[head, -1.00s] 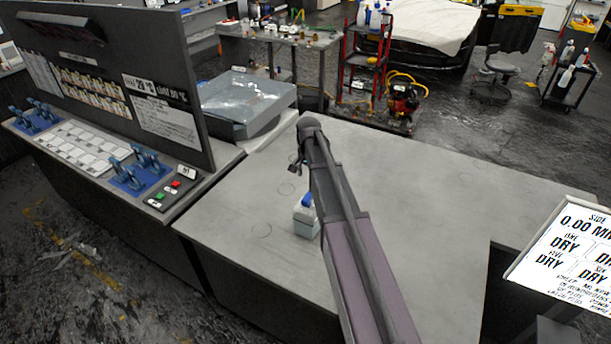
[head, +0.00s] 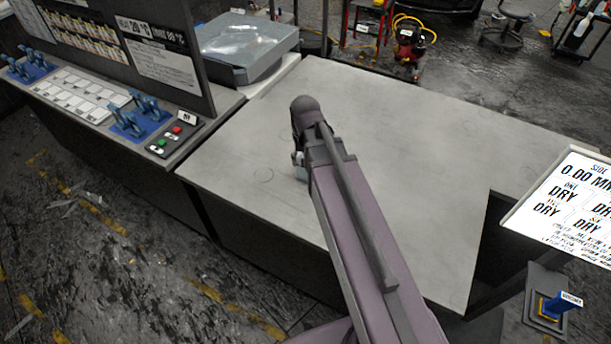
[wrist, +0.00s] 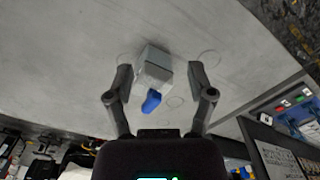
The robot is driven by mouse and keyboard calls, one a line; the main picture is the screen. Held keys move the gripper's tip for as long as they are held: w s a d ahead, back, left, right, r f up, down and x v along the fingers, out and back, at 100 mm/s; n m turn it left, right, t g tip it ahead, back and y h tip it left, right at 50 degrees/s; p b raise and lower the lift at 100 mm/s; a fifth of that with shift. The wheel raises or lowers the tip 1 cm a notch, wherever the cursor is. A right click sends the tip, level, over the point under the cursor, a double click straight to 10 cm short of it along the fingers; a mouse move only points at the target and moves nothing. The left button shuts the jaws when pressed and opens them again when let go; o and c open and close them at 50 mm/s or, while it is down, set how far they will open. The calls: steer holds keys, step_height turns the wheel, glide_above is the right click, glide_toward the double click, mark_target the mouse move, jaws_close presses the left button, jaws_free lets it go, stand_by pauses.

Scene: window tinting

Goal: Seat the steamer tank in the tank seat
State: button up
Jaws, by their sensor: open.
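The steamer tank, a pale grey box (wrist: 153,68) with a blue cap (wrist: 152,101), stands on the grey table in the wrist view. My gripper (wrist: 154,72) is open, with one finger on each side of the tank and visible gaps between. In the head view my arm hides nearly all of the tank and gripper. At the lower right of the head view, a dark grey stand (head: 545,318) carries a blue upright with a small label. The label is too small to read, and I cannot tell whether this is the tank seat.
The tabletop (head: 420,130) is mostly bare, with faint ring marks. A control panel with blue clamps (head: 140,117) stands at the left. A grey tray with clear film (head: 245,45) is at the back. A white sign reading DRY (head: 570,205) stands at the right.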

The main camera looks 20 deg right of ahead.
steer(key=s+a+n, duration=0.1)
steer(key=s+n, duration=0.1)
steer(key=s, duration=0.4)
steer(key=shift+a, duration=0.3)
steer(key=shift+o, duration=0.5)
steer(key=w+d+m, duration=0.4)
steer(key=w, duration=0.7)
steer(key=w+d+m, duration=0.4)
steer(key=w, duration=0.8)
steer(key=shift+w+d+r+m+p, duration=0.25)
steer(key=shift+d+r+m+p, duration=0.05)
steer(key=shift+r+p, duration=0.05)
steer(key=shift+f, duration=0.1)
step_height(320, 180, down, 8)
steer(key=b, duration=0.8)
steer(key=shift+f+b, duration=0.2)
steer(key=shift+b, duration=0.1)
